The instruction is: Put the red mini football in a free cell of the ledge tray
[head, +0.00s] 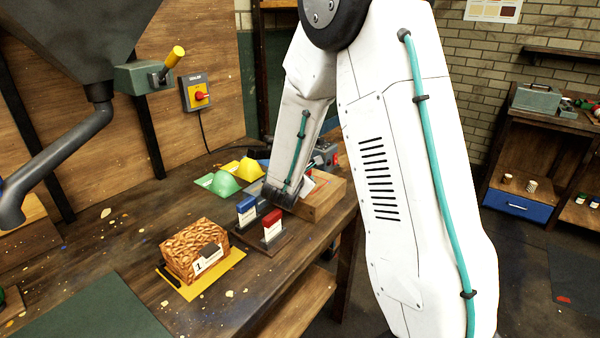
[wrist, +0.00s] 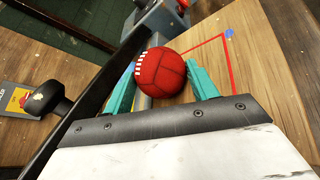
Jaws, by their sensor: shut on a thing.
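In the wrist view the red mini football (wrist: 161,73), with white lacing on its left side, sits between the two teal fingers of my gripper (wrist: 164,67). The fingers are shut on it, one at each side. In the head view I cannot make out the ball or the fingers; my white arm reaches down over the bench and hides part of it. A wooden box-like piece (head: 325,196) stands beside the arm's lower end at the bench's right edge. I cannot tell whether it is the ledge tray, and no cells show clearly.
On the bench (head: 130,240) a brown patterned block (head: 194,250) lies on a yellow mat, near a stand with blue (head: 246,208) and red (head: 271,226) holders. Green (head: 218,184) and yellow (head: 246,169) pieces lie behind. A dark bar (wrist: 90,95) crosses the wrist view left of the ball.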

